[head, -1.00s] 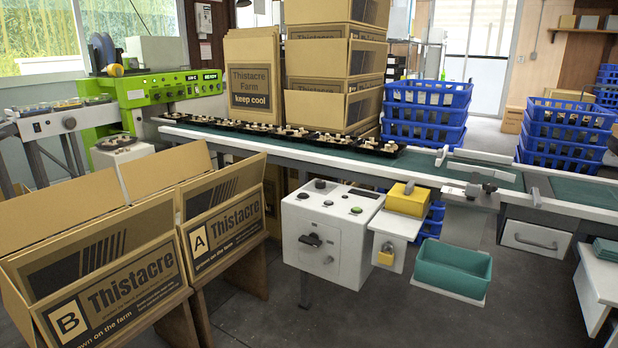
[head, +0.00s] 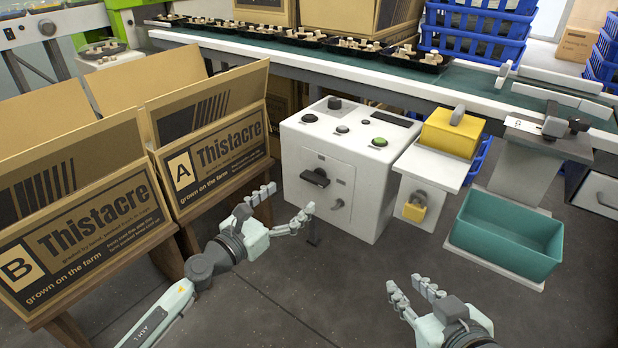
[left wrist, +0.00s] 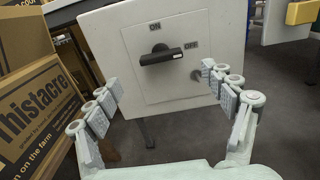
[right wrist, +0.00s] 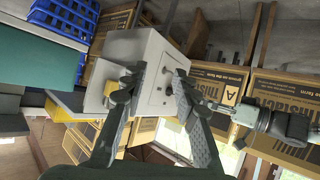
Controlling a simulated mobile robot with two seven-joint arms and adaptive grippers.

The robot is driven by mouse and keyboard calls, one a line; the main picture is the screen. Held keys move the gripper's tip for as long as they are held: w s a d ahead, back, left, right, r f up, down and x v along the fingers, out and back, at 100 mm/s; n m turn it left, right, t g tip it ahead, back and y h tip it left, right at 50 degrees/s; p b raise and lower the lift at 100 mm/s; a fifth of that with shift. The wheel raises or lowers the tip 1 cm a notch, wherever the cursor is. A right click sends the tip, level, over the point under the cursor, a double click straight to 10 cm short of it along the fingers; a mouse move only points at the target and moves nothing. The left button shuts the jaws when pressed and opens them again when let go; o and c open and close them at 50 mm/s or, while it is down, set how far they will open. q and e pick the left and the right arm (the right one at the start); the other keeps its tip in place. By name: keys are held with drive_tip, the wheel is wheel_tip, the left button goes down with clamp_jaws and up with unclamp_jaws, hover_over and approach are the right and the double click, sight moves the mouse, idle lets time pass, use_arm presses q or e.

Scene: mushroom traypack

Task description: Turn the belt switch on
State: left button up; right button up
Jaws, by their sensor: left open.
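The belt switch is a black rotary handle (head: 316,178) on the front panel of a white control box (head: 366,208). In the left wrist view the handle (left wrist: 160,57) lies horizontal, its end towards the OFF label at right; ON is printed above it. My left gripper (head: 290,200) is open and empty, in front of and below the switch, apart from it. In the left wrist view its fingers stand either side below the handle. My right gripper (head: 405,283) is open and empty, low in front and to the right of the box.
Cardboard boxes marked A (head: 215,158) and B (head: 85,225) stand left of my left arm. The conveyor belt (head: 465,88) with mushroom trays runs behind.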

sight(311, 180)
use_arm(q)
drive_tip(key=x, duration=0.6)
drive_tip(key=shift+s+r, duration=0.1)
drive_tip(key=shift+w+d, duration=0.4)
drive_tip(key=shift+w, duration=0.05)
use_arm(e)
drive_tip(key=shift+w+a+r+t+y, duration=0.3)
drive_tip(key=shift+a+r+t, duration=0.2)
drive_tip(key=shift+a+r, duration=0.25)
use_arm(q)
drive_tip(key=c, duration=1.2)
drive_tip(key=shift+o, duration=0.2)
use_arm(e)
drive_tip(key=shift+d, duration=0.1)
